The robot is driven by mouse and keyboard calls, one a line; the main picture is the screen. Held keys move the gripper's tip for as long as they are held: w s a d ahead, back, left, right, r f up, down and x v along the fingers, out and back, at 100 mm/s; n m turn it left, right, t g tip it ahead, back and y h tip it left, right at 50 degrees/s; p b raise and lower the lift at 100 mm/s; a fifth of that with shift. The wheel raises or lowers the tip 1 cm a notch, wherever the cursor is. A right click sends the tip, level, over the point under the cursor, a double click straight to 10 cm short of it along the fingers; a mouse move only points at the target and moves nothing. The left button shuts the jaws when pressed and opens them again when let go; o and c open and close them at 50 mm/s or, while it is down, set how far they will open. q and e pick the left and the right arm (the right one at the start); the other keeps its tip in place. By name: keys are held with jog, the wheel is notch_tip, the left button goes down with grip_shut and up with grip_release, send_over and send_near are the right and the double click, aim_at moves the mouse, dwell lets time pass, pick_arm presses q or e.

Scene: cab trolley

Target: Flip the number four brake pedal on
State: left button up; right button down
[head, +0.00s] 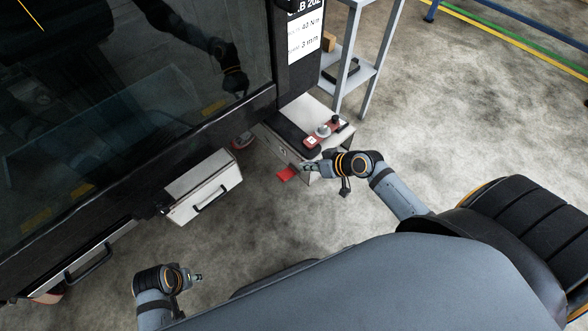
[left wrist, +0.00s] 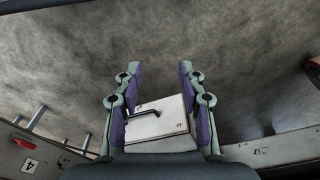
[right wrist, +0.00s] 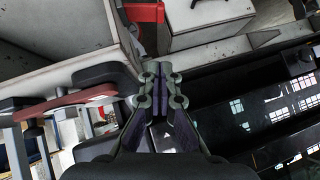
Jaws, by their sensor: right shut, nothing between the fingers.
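A flat red pedal-like plate (head: 286,174) sticks out low at the front of the pale box under the cab's right end. My right gripper (head: 308,167) is just right of it; contact cannot be told. In the right wrist view, my right gripper (right wrist: 162,70) is shut and empty, with a dull red lever (right wrist: 75,106) to its left and a bright red part (right wrist: 145,12) beyond. A label reading 4 (left wrist: 29,164) is on a pale panel in the left wrist view, with a small red piece (left wrist: 87,141) beside it. My left gripper (head: 197,277) is open and empty (left wrist: 157,75).
A white box with a black handle (head: 205,188) hangs beside the cab, and shows between my left fingers (left wrist: 160,120). Red and dark controls (head: 323,131) sit on the right box's top. A grey shelf rack (head: 352,72) stands behind. The concrete floor (head: 265,225) in front is clear.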

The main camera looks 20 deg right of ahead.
jog(key=b+x, duration=0.2)
jog(key=x, duration=0.3)
jog(key=b, duration=0.3)
send_near(279, 174)
jog(key=x, duration=0.5)
jog(key=shift+w+r, duration=0.1)
jog(key=shift+w, duration=0.15)
pick_arm(q)
jog(key=d+r, duration=0.1)
jog(key=d+r+t, duration=0.1)
jog(key=shift+w+d+r+t+h, duration=0.1)
jog(key=shift+w+d+t+h, duration=0.05)
jog(key=shift+d+t+h, duration=0.2)
pick_arm(e)
jog(key=shift+s+a+f, duration=0.1)
jog(key=shift+a+f, duration=0.05)
jog(key=shift+f, duration=0.25)
pick_arm(q)
jog(key=shift+r+p, duration=0.2)
jog(key=shift+p, duration=0.15)
